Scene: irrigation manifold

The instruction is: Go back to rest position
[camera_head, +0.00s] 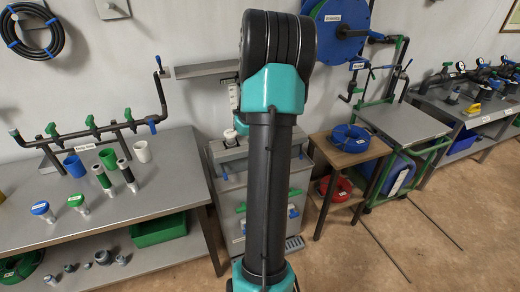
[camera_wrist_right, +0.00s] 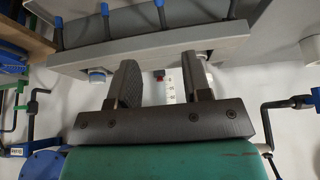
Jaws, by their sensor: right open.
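My right gripper (camera_wrist_right: 159,62) shows in the right wrist view. Its two dark fingers stand apart, and I see nothing held between them. A grey board or shelf edge (camera_wrist_right: 225,42) lies beyond the fingertips, with a white marked strip (camera_wrist_right: 171,88) visible through the gap. Whether the fingers touch the board, I cannot tell. In the head view one of my teal and black arm links fills the middle and hides part of the scene. Neither gripper shows in the head view, and my left gripper is in no view.
At left, a grey bench (camera_head: 150,190) holds a pipe manifold with green valves (camera_head: 90,132), blue (camera_head: 73,166), green (camera_head: 108,157) and white (camera_head: 142,152) cups, and several fittings. A wooden stand (camera_head: 345,157) carries a blue hose coil (camera_head: 350,138). Open floor (camera_head: 400,250) lies at front right.

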